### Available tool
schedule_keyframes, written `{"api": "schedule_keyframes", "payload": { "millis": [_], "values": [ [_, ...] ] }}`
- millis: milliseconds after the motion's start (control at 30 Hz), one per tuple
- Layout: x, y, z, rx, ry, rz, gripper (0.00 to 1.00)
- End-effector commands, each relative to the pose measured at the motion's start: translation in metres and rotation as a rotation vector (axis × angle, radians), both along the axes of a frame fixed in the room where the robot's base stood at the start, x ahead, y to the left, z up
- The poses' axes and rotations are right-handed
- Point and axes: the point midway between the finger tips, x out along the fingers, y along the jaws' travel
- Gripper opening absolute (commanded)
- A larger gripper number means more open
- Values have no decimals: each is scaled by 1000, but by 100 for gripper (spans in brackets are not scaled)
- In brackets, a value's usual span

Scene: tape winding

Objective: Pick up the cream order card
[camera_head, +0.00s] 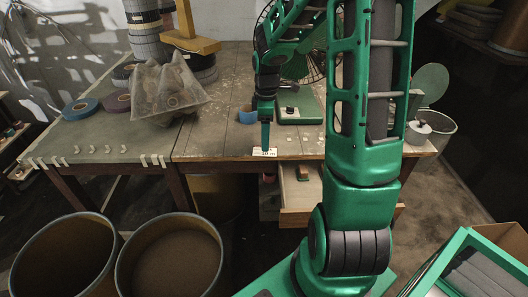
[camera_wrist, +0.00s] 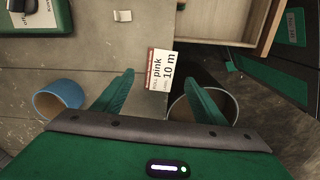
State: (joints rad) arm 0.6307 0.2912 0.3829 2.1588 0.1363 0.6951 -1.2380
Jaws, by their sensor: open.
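The cream order card (camera_wrist: 161,69) lies at the table's front edge, one end reaching past the edge. It has a red stripe and reads "pink" and "10 m". In the head view the card (camera_head: 265,153) is a small pale slip just below my gripper (camera_head: 266,137). In the wrist view my gripper (camera_wrist: 158,73) is open, with one green finger on either side of the card in the picture. I cannot tell whether the fingertips are level with it. Nothing is held.
A blue tape roll (camera_wrist: 58,100) stands on the table left of the gripper; it also shows in the head view (camera_head: 248,116). A wooden drawer (camera_head: 300,196) sticks out below the table edge. A round bin (camera_wrist: 205,92) stands below. A mesh-like crumpled shape (camera_head: 165,90) stands farther left.

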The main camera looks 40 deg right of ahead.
Motion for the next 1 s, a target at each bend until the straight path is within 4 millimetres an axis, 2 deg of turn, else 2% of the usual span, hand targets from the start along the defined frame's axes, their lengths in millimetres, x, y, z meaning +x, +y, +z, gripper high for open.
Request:
{"api": "schedule_keyframes", "payload": {
  "millis": [100, 300, 567, 600, 767, 800, 1000],
  "values": [
    [1, 3, -18, 3, 2, 1, 65],
    [1, 3, -40, 1, 2, 0, 65],
    [2, 3, -43, 0, 0, 0, 65],
    [2, 3, -43, 0, 0, 0, 62],
    [2, 3, -43, 0, 0, 0, 24],
    [2, 3, -43, 0, 0, 0, 21],
    [2, 3, -43, 0, 0, 0, 21]
  ]
}}
